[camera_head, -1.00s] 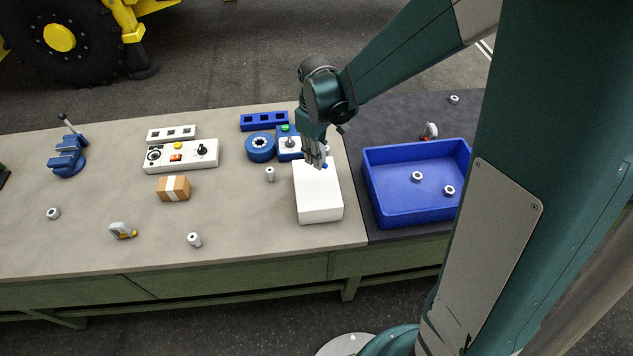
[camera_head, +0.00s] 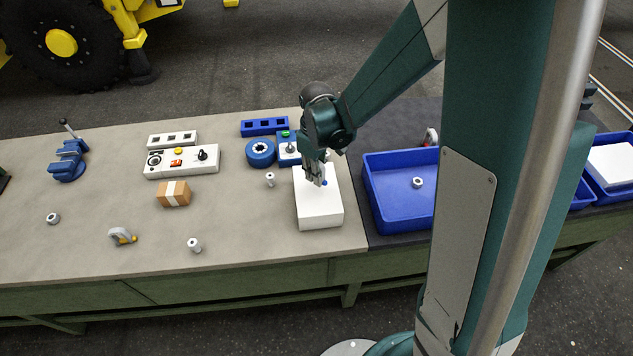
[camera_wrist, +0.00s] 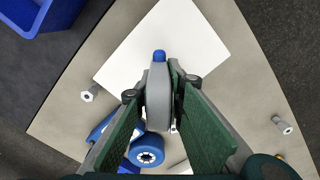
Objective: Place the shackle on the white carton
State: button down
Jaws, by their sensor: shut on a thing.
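The white carton (camera_head: 320,212) stands near the right end of the beige bench top. My gripper (camera_head: 316,180) is over its far half. In the wrist view my gripper (camera_wrist: 160,98) is shut on a grey shackle (camera_wrist: 158,90) with a blue pin end. The shackle's blue tip (camera_head: 325,183) shows beside the fingers in the head view. The white carton (camera_wrist: 195,38) lies behind the shackle in the wrist view. I cannot tell whether the shackle touches the carton's top. Another grey shackle, with a yellow pin (camera_head: 122,236), lies on the bench at left.
A blue tray (camera_head: 400,205) with a nut stands right of the carton, close to it. A blue ring (camera_head: 260,153), a green-button box (camera_head: 288,150) and a small bolt (camera_head: 270,179) are behind and left. A brown box (camera_head: 173,194) stands further left.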

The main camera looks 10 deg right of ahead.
aim_at(316, 188)
jog(key=shift+f, duration=0.1)
dwell(0.3)
jog(key=shift+f, duration=2)
jog(key=shift+f, duration=0.1)
jog(key=c, duration=2.4)
grip_release()
jog(key=shift+r, duration=0.2)
jog(key=shift+r, duration=5.95)
